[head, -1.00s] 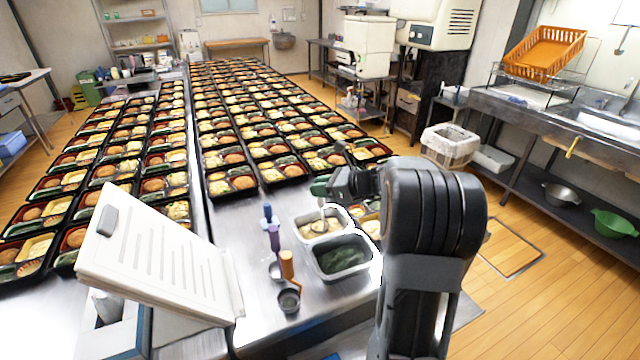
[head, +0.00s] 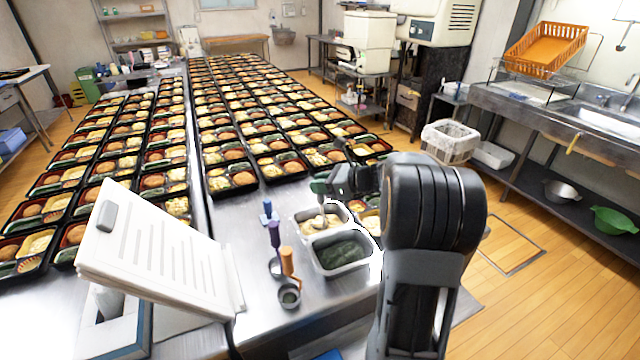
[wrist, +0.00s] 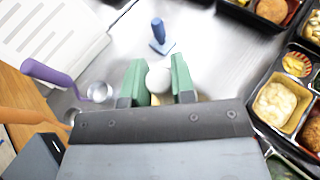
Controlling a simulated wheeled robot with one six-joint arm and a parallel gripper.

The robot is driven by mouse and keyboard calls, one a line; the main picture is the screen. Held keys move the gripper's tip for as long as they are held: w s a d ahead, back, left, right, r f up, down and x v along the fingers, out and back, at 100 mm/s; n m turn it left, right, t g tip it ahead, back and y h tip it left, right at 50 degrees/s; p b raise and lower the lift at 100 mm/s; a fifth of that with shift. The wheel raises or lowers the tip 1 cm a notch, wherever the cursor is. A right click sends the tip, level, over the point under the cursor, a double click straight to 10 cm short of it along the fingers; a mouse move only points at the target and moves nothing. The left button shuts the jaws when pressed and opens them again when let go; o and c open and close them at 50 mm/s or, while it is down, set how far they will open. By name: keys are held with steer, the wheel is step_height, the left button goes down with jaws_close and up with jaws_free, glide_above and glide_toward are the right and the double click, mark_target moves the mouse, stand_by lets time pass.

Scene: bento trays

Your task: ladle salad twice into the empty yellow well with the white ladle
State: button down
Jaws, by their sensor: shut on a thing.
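My gripper (wrist: 160,84) has green fingers shut on the white ladle (wrist: 158,78), whose rounded white handle end shows between them. In the head view my gripper (head: 322,187) is over the salad container (head: 297,223), a steel pan of pale salad. The ladle reaches down into this pan; its bowl is not clearly visible. In the wrist view a bento tray (wrist: 258,124) lies to the right, and its yellow well (wrist: 275,103) holds pale creamy food. In the head view a nearby tray is partly hidden by my arm.
A pan of dark greens (head: 342,255) stands in front of the salad. Purple (head: 274,235), orange (head: 288,262) and blue (head: 267,212) handled utensils stand to the left. A white clipboard-like board (head: 160,250) is at the front left. Rows of filled trays cover the tables behind.

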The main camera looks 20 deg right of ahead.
stand_by(0.4)
step_height(320, 180, up, 9)
steer(key=p, duration=0.8)
